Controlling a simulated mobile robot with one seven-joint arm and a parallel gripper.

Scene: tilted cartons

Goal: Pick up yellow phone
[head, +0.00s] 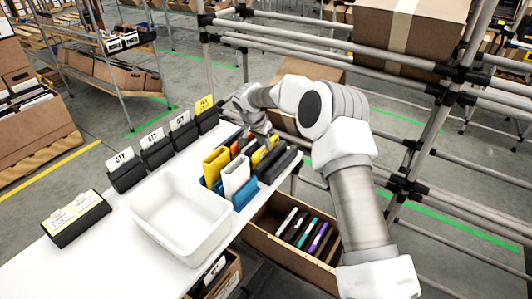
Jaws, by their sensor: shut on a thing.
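A yellow phone (258,158) stands upright in the row of phones on the white table, directly below my gripper (268,136). My gripper reaches down at the far end of the row and is shut on this phone; its fingertips are small and partly hidden. A second, larger-looking yellow phone (214,166) stands at the near left of the row. A white phone (235,176) stands beside it, with blue, orange and dark ones around them.
An empty white bin (140,205) sits on the table (95,262) left of the phones. Black label holders (126,176) line the far edge. A carton of tilted items (257,222) stands below at right. Metal racking (428,140) rises behind my arm.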

